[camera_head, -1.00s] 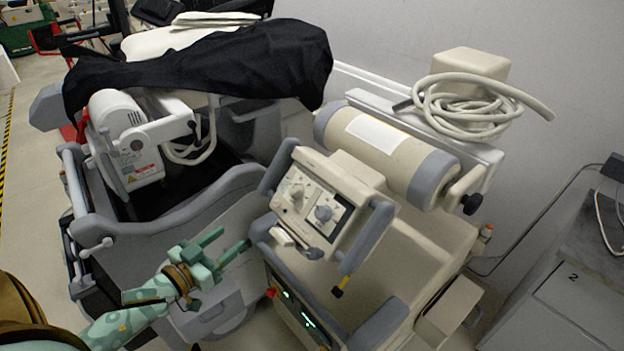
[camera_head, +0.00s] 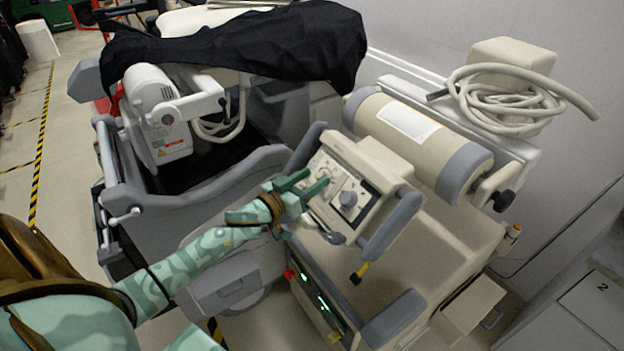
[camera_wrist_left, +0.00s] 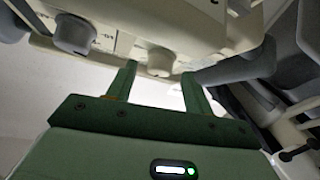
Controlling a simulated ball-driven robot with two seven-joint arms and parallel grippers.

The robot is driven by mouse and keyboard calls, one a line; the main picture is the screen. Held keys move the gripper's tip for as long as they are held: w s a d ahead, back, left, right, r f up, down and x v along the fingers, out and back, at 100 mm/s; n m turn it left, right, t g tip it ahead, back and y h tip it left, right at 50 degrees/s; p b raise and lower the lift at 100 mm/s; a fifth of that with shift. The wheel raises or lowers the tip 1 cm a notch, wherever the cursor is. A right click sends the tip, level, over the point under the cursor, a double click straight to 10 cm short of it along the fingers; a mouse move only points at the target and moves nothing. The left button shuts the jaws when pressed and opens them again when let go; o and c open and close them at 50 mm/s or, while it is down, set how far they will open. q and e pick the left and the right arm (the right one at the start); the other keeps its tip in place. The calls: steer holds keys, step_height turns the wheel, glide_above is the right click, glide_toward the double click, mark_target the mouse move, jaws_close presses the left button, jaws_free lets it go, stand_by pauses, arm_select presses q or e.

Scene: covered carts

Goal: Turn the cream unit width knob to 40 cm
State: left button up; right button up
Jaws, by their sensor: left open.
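The cream unit's slanted control panel (camera_head: 362,181) is in the middle of the head view. It carries a light knob (camera_head: 325,174), partly covered by my gripper, and a grey knob (camera_head: 348,198) to its lower right. The marks are too small to read, so I cannot tell which is the width knob or its setting. My left gripper (camera_head: 316,182) is open at the panel's left part, close to the light knob. In the left wrist view one knob (camera_wrist_left: 160,60) lies between the open fingertips (camera_wrist_left: 160,74); another (camera_wrist_left: 74,34) is further left. Contact cannot be told. My right gripper is out of view.
Grey handles flank the panel, the right one (camera_head: 392,225) standing out from it. A cream cylinder (camera_head: 415,135) and a coiled hose (camera_head: 500,105) are behind. A grey cart under a black cover (camera_head: 240,50) stands at the left. Floor is free at far left.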

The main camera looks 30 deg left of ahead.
arm_select(q)
steer(key=shift+w+d, duration=0.1)
steer(key=shift+w, duration=0.3)
steer(key=c, duration=1)
